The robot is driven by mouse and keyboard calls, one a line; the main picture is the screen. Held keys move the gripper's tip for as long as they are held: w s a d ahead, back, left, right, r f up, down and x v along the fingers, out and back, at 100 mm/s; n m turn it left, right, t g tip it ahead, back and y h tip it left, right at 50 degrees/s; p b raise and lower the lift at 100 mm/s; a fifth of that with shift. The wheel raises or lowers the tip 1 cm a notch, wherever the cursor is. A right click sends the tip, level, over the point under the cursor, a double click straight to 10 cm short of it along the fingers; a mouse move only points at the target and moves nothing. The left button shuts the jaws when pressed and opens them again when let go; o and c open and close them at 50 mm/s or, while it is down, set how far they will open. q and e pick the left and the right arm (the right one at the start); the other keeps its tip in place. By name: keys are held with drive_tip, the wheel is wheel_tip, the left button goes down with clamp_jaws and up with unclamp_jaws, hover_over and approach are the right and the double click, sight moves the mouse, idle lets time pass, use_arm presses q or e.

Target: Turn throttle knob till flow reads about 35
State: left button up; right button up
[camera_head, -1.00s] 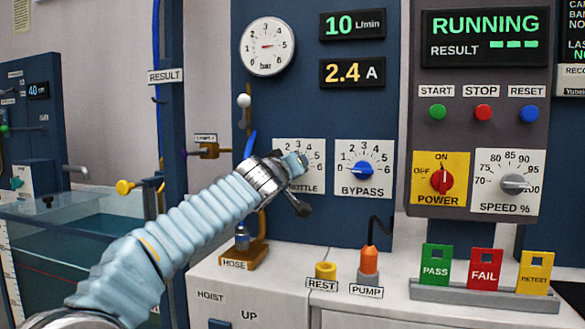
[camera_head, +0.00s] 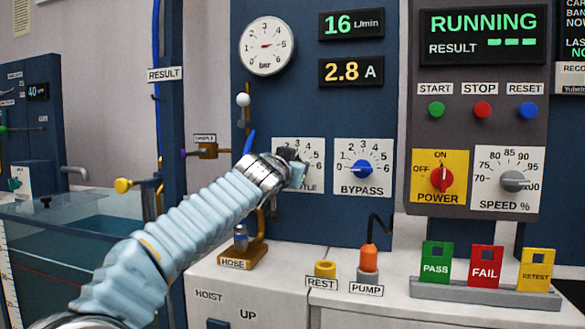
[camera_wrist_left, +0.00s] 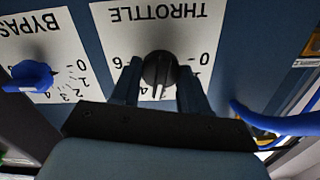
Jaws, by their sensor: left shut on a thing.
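The throttle dial plate (camera_head: 314,180) is on the blue panel, mostly covered by my left gripper (camera_head: 292,168) in the head view. In the left wrist view the black throttle knob (camera_wrist_left: 160,70) sits between the two fingers of my left gripper (camera_wrist_left: 157,85), which is shut on it. The plate, lettered THROTTLE, appears upside down there. The knob's white pointer mark is near the 4. The flow display (camera_head: 351,24) reads 16 L/min in green. My right gripper is not in view.
The blue bypass knob (camera_head: 363,169) is just right of the throttle plate. The current display (camera_head: 351,72) reads 2.8 A. The pressure gauge (camera_head: 267,46) is above. The control box (camera_head: 480,120) shows RUNNING. A blue lever (camera_wrist_left: 265,120) is beside the gripper.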

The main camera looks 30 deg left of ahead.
use_arm(q)
drive_tip(key=m, duration=0.3)
drive_tip(key=shift+d+m, duration=0.1)
drive_tip(key=shift+m, duration=0.2)
drive_tip(key=shift+m+p, duration=0.3)
drive_tip(key=shift+m, duration=1.7)
drive_tip(key=shift+d+f, duration=0.1)
drive_tip(key=o, duration=1)
drive_tip(key=b+v, duration=0.3)
drive_tip(key=v, duration=1)
drive_tip(key=shift+s+b, duration=0.3)
drive_tip(key=shift+s, duration=0.1)
